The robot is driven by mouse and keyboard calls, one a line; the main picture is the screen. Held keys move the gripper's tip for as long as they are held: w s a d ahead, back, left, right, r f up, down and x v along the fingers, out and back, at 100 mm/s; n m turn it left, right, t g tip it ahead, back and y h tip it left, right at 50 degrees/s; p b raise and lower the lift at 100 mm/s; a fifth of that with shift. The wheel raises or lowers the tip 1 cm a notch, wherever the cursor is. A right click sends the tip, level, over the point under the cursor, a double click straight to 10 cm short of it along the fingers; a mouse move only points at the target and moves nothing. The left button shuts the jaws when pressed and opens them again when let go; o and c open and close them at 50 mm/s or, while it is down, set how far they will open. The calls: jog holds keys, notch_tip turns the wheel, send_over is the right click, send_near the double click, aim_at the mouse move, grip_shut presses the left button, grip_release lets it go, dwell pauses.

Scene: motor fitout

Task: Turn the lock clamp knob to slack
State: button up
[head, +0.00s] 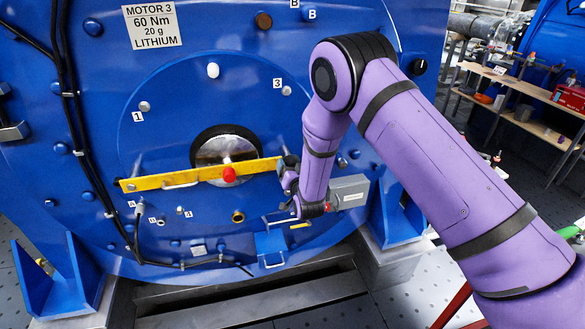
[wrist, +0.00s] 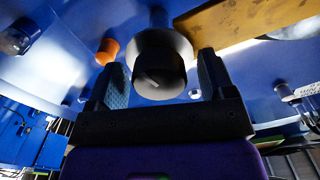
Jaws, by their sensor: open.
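A dark round knob (wrist: 158,76) with a short white mark on its face stands between the two fingers of my gripper (wrist: 162,70) in the wrist view. It looks like the lock clamp knob. The fingers are open, one on each side of it, with a gap showing on both sides. In the head view my gripper (head: 287,172) is at the right end of the yellow bar (head: 150,183), close to the blue motor face. My gripper and arm hide the knob there. The yellow bar also shows in the wrist view (wrist: 235,22), close to the right finger.
The bar crosses a round metal hub (head: 226,148) and carries a red knob (head: 229,174). A grey box (head: 349,192) is right of my wrist. An orange cap (wrist: 107,51) is left of the knob. A black knob (head: 418,66) sits at the upper right.

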jog(key=c, duration=0.9)
